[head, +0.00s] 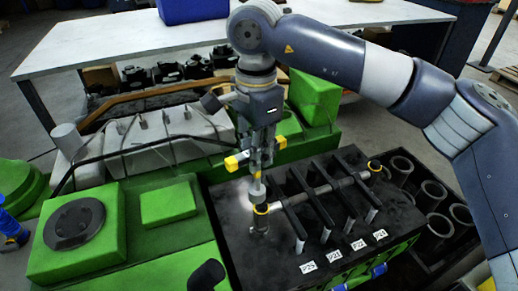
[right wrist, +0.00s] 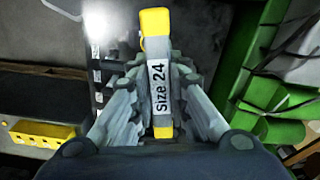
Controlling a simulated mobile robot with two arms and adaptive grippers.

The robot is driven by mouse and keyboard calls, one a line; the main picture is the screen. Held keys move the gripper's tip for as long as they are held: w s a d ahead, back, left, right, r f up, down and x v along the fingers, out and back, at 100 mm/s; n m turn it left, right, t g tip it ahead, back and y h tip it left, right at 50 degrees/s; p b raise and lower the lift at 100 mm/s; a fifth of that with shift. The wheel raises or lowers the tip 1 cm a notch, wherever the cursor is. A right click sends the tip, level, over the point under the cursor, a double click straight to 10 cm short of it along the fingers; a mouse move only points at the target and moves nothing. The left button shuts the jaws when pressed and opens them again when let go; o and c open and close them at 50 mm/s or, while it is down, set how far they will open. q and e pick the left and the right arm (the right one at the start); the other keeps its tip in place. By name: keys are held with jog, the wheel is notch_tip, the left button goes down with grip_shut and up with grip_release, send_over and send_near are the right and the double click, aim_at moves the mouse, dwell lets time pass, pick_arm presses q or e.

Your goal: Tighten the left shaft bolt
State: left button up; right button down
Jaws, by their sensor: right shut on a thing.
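My right gripper (head: 262,150) is shut on a grey and yellow tool (head: 238,162), held above the left end of the shaft. In the right wrist view the tool (right wrist: 160,85) bears the label "Size 24" and sits between both fingers. The left bolt itself is not clearly visible. My left gripper is not clearly in view.
The dark block (head: 236,244) has upright black bars and several white labels in front. A rack of dark cylinders (head: 436,190) stands at right. Green engine housing (head: 165,245) fills the left and front. A white-topped table (head: 120,52) stands behind.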

jog(key=shift+a+n+p, duration=0.15)
jog(key=shift+a+n, duration=0.05)
jog(key=shift+n, duration=0.85)
jog(key=shift+a+n+p, duration=0.15)
jog(key=shift+a+n, duration=0.05)
jog(key=shift+n, duration=0.85)
jog(key=shift+s+d, duration=0.1)
jog(key=shift+s+d+b, duration=0.55)
jog(key=shift+s+d, duration=0.15)
jog(key=shift+d, duration=0.15)
